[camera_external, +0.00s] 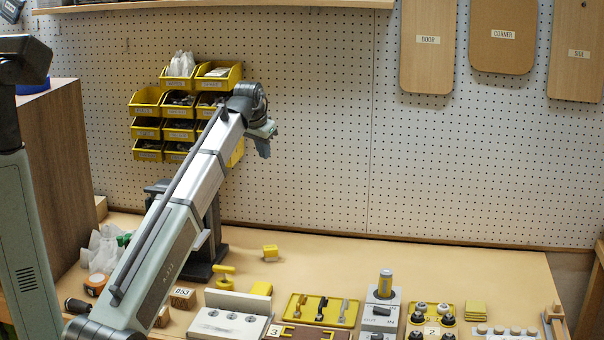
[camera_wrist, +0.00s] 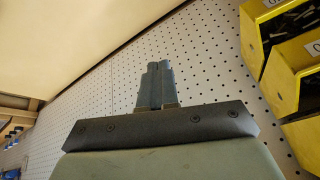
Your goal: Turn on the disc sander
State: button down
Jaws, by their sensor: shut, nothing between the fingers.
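My gripper (camera_external: 263,148) is raised in front of the pegboard, just right of the yellow bins, with its fingers shut and empty. In the wrist view the closed fingers (camera_wrist: 157,68) lie side by side, with only the pegboard behind them. I cannot clearly tell which thing is the disc sander. A dark grey upright machine (camera_external: 205,262) stands on the bench below my gripper, partly hidden behind my arm. A small grey unit (camera_external: 380,315) with a round post on top and a label stands at the front right, well away from my gripper. No switch state is readable.
Yellow bins (camera_external: 146,103) hang on the pegboard (camera_external: 320,130); they are also close by at the right of the wrist view (camera_wrist: 284,88). A yellow tray of tools (camera_external: 320,310) and small parts crowd the bench front. The bench's back middle (camera_external: 340,257) is clear.

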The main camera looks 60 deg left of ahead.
jog(key=s+a+r+n, duration=0.1)
jog(key=s+a+r, duration=0.1)
jog(key=s, duration=0.5)
jog(key=s+a+r+n+g, duration=0.1)
jog(key=s+a+r+n, duration=0.1)
jog(key=s+a, duration=0.3)
jog(key=s+a+r+n, duration=0.1)
jog(key=s+a, duration=0.3)
jog(key=s, duration=0.7)
jog(key=shift+a+r+n, duration=0.2)
jog(key=shift+r+n, duration=0.1)
jog(key=shift+r, duration=0.5)
jog(key=x, duration=0.9)
jog(key=s+x, duration=0.1)
jog(key=x, duration=0.4)
jog(key=shift+d+f, duration=0.2)
jog(key=shift+d, duration=0.2)
